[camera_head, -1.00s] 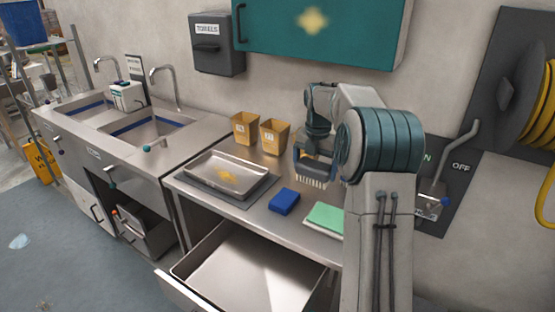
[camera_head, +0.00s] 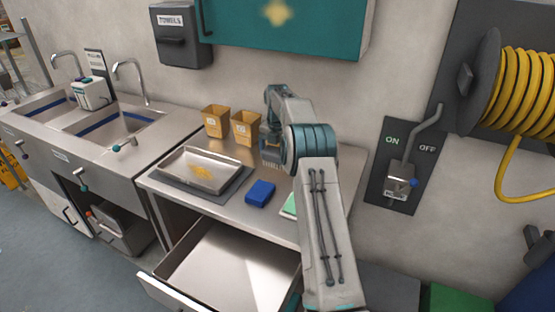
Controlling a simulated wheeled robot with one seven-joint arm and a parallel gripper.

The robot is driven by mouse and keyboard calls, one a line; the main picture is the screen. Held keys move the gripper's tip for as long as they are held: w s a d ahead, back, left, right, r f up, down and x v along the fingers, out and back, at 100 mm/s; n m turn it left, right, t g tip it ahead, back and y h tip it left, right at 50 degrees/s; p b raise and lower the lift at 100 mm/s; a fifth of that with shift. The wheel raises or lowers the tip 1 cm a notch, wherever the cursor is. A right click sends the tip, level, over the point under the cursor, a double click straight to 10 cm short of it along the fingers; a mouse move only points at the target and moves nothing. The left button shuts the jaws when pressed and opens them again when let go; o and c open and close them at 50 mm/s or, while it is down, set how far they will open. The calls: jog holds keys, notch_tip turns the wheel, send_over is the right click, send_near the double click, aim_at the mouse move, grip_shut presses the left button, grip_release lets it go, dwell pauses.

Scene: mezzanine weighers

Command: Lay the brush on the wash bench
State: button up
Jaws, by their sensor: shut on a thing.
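My gripper (camera_head: 270,140) is shut on the brush (camera_head: 272,164), a dark block with pale bristles pointing down. The brush is over the back part of the steel bench (camera_head: 228,209), just right of the tan cups. I cannot tell whether the bristles touch the bench top. My forearm hides part of the bench's right side. A sink unit (camera_head: 140,160) with two basins adjoins the bench on the left.
On the bench are a metal tray (camera_head: 186,164) with yellow bits, two tan cups (camera_head: 214,121), a blue block (camera_head: 260,192) and a partly hidden green pad (camera_head: 289,207). The drawer (camera_head: 215,262) below is open. A lever switch (camera_head: 401,182) is on the wall.

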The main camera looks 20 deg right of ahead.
aim_at(277, 162)
jog(key=shift+w+f, duration=0.25)
jog(key=shift+f+p, duration=0.45)
jog(key=shift+f, duration=1.45)
